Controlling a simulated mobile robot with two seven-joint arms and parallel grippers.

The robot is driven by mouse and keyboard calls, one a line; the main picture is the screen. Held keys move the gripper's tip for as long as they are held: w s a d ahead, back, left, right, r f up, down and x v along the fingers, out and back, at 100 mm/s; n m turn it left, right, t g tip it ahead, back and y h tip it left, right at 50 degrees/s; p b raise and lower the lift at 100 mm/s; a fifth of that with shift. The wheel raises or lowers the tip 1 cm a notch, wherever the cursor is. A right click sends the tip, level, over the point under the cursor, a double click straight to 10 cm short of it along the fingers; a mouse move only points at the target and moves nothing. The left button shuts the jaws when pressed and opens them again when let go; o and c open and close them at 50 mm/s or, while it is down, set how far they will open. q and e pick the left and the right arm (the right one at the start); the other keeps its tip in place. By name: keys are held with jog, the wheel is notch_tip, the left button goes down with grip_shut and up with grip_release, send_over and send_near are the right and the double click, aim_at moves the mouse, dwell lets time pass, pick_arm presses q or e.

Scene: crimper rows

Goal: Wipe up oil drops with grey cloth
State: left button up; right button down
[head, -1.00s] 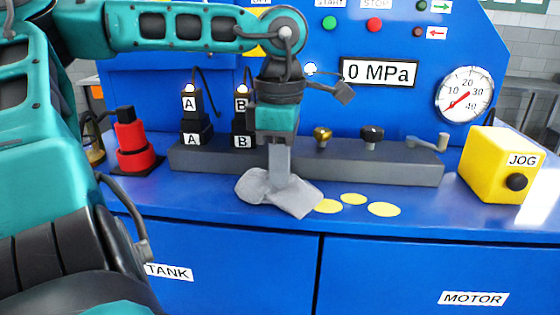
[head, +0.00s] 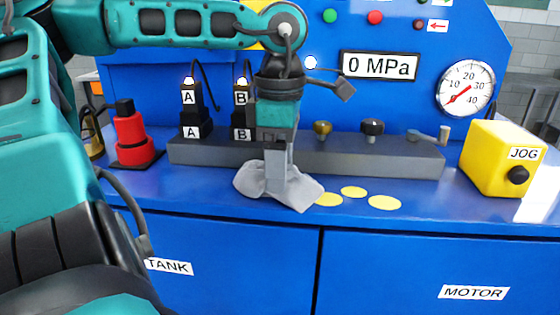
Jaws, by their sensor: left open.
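A grey cloth (head: 252,182) lies crumpled on the blue bench top near its front edge. Several flat yellow oil drops show to its right: one (head: 328,199) by the cloth's right edge, one (head: 353,191) further back, and one (head: 384,202) furthest right. My left gripper (head: 276,185) points down over the middle of the cloth, with its fingers at the cloth. It is open; whether the tips touch the cloth is hard to tell. My right gripper is not in view.
Behind the cloth runs a dark grey block (head: 390,160) with knobs and a lever. Connectors A (head: 189,97) and B (head: 241,96) and a red fitting (head: 131,138) stand left. A yellow JOG box (head: 495,160) stands right. The bench between drops and box is clear.

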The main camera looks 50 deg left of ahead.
pick_arm(q)
jog(key=shift+o, duration=1.4)
jog(key=shift+f, duration=0.15)
jog(key=shift+f+b, duration=1.05)
jog(key=shift+f, duration=0.05)
jog(key=shift+c, duration=0.5)
jog(key=shift+r, duration=0.1)
grip_shut()
